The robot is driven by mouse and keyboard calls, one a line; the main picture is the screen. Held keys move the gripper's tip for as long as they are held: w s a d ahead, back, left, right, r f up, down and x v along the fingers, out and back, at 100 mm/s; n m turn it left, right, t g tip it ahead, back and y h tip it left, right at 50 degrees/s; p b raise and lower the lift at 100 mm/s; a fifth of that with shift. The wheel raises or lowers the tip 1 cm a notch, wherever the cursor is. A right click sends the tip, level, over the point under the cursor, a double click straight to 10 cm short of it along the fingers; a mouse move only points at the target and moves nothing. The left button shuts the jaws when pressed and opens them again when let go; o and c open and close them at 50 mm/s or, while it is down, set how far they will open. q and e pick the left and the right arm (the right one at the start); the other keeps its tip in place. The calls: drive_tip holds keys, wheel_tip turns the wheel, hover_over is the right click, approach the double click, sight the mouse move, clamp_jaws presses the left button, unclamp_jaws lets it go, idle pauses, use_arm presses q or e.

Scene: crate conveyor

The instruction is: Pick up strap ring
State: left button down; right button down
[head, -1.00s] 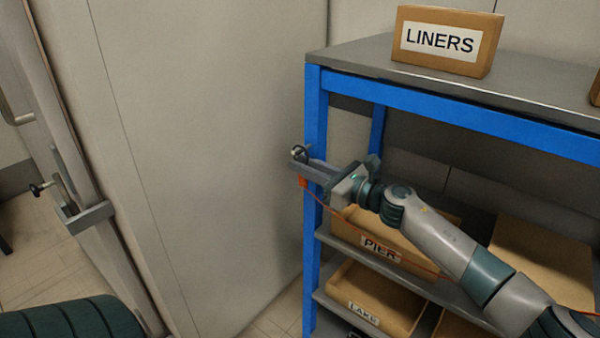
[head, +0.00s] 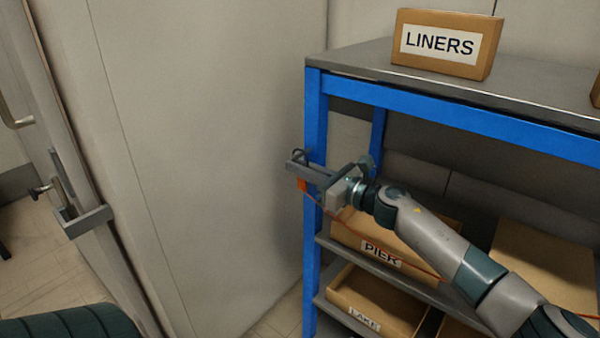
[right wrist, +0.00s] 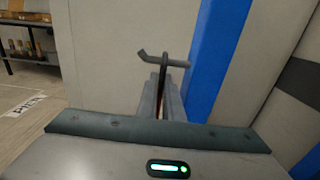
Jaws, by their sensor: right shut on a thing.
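The strap ring (right wrist: 163,75) is a thin dark ring, seen nearly edge-on between my right fingertips in the right wrist view. In the head view the ring (head: 298,154) shows as a small dark loop above the finger ends. My right gripper (head: 295,164) is shut on it, in front of the blue shelf post; its fingers also show in the right wrist view (right wrist: 164,92). A grey peg with a bent end (right wrist: 176,62) crosses at the ring; I cannot tell whether the ring is around it. An orange strap (head: 302,186) hangs under the fingers. My left gripper is out of view.
The blue-framed shelf (head: 313,210) holds a LINERS box (head: 480,58) on top, with PIER (head: 350,232) and LAKE (head: 352,295) bins below. A door with a metal latch bracket (head: 85,219) is at left. A pale wall panel fills the middle.

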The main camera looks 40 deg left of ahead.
drive_tip(key=shift+r, duration=0.1)
